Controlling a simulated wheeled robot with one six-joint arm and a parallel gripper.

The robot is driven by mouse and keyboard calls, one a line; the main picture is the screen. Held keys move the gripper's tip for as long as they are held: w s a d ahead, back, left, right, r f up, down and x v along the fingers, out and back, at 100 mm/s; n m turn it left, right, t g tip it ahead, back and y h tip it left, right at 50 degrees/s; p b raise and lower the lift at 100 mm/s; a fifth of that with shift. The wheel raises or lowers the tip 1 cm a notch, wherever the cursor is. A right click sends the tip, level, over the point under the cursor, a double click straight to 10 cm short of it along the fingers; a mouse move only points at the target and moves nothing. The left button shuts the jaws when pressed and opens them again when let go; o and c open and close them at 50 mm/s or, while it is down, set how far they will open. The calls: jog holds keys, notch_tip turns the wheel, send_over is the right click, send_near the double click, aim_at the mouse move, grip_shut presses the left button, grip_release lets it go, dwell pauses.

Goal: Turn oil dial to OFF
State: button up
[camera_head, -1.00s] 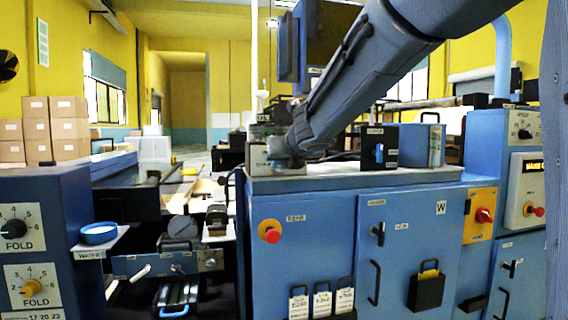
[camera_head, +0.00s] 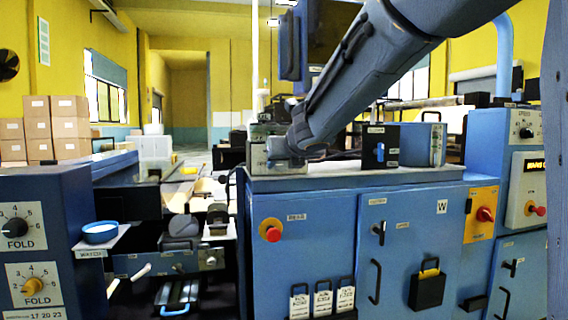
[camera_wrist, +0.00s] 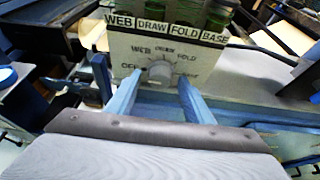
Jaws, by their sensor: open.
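The oil dial (camera_wrist: 158,72) is a grey round knob on a pale panel (camera_wrist: 120,45). OFF is printed at its left, with WEB, DRAW and FOLD around its top and another label at lower right. I cannot tell exactly where its pointer stands. My gripper (camera_wrist: 160,79) is open, its two blue fingers reaching toward the panel, one on each side of the knob. Whether they touch it I cannot tell. In the head view, the end of my arm is at the panel (camera_head: 258,157) on the cabinet's left end, and the dial is not discernible there.
A strip reading WEB, DRAW, FOLD, BASE (camera_wrist: 165,28) and green bottles (camera_wrist: 215,18) sit above the dial. The blue cabinet (camera_head: 340,245) carries a red knob (camera_head: 271,230). A black box (camera_head: 380,147) stands on its top. FOLD dials (camera_head: 15,227) are at far left.

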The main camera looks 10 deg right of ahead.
jog(key=p+v, duration=0.3)
jog(key=v, duration=0.4)
jog(key=shift+s, duration=0.4)
jog(key=s+d+f+m+g+h, duration=0.1)
jog(key=s+d+f+m+g, duration=0.15)
jog(key=f+m, duration=0.4)
jog(key=s+d+f+m+g, duration=0.1)
jog(key=s+f+m, duration=0.2)
jog(key=f+m, duration=0.35)
jog(key=s+d+f+m+g+h, duration=0.1)
jog(key=s+f+m+g, duration=0.15)
jog(key=f+m, duration=0.45)
jog(key=s+a+f+m+g+y, duration=0.1)
jog(key=s+a+f+m+g, duration=0.1)
jog(key=s+f+m, duration=0.6)
jog(key=s+a+f+m+g+y, duration=0.1)
jog(key=s+a+f+m+g, duration=0.1)
jog(key=s+f+m+g, duration=0.3)
jog(key=s+f+m, duration=0.3)
jog(key=s, duration=0.4)
jog(key=shift+a+f, duration=0.15)
jog(key=shift+f, duration=0.15)
jog(key=shift+s, duration=0.1)
